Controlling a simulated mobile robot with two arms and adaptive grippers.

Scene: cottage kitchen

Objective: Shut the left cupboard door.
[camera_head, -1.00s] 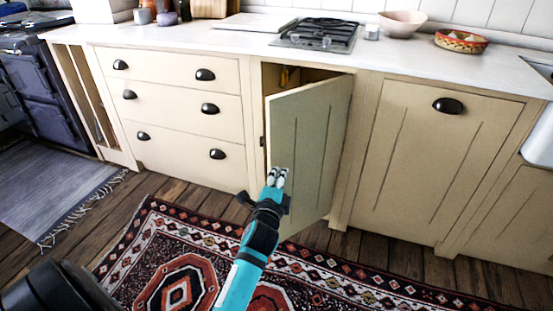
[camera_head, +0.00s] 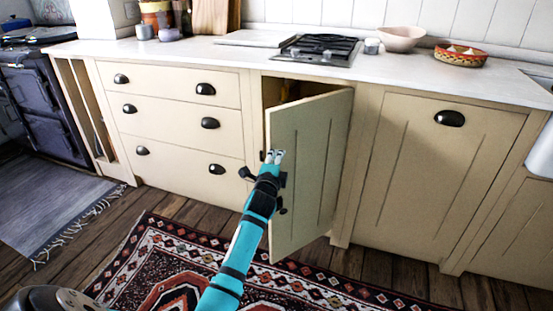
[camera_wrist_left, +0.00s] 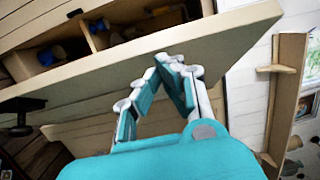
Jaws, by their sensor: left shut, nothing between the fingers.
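The left cupboard door (camera_head: 312,165) is a cream panel standing partly open, with its free edge on the left swung out from the cabinet and its right edge close to the frame. A dark gap (camera_head: 278,92) shows above and behind it. My left gripper (camera_head: 274,155) is shut and empty, its tips in front of the door near the free edge. In the left wrist view the shut fingertips (camera_wrist_left: 176,66) overlap the door's pale board (camera_wrist_left: 120,78); I cannot tell whether they touch it. A black handle (camera_wrist_left: 20,118) shows at left there. My right gripper is not in view.
Drawers (camera_head: 175,125) with dark cup handles are left of the opening, and a closed cabinet front (camera_head: 430,180) is right of it. The worktop (camera_head: 200,50) holds a hob (camera_head: 315,48) and bowls. A patterned rug (camera_head: 160,260) covers the floor in front.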

